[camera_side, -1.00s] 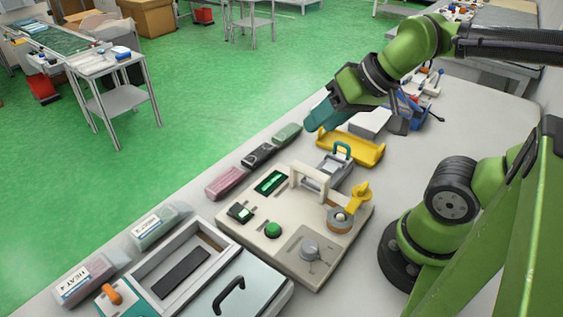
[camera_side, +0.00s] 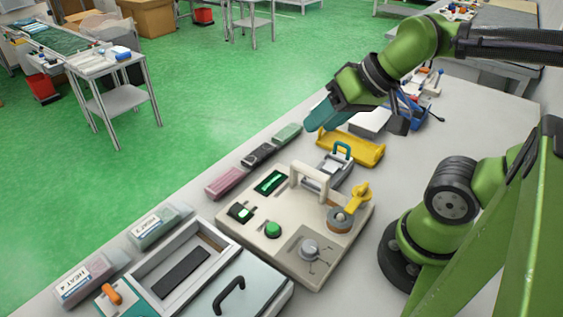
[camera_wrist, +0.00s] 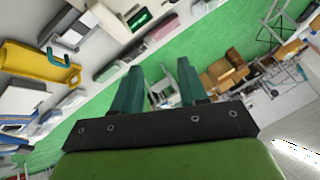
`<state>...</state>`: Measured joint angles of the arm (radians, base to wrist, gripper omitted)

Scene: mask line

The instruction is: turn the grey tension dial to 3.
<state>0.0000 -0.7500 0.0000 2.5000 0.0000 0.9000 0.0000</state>
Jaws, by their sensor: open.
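The grey tension dial (camera_side: 309,248) sits on a grey plate at the near right corner of the beige machine panel (camera_side: 262,256). Its pointer setting is too small to read. My gripper (camera_side: 318,116) is raised above the far end of the bench, well away from the dial. In the wrist view my gripper (camera_wrist: 158,82) has its two teal fingers apart, with nothing between them. The dial does not show in the wrist view.
On the panel stand a green button (camera_side: 273,229), a beige handle (camera_side: 311,178) and a yellow lever (camera_side: 360,195). A yellow tray (camera_side: 351,148) lies behind it. A white box with a black handle (camera_side: 231,296) is at the near left. Bare bench lies right of the panel.

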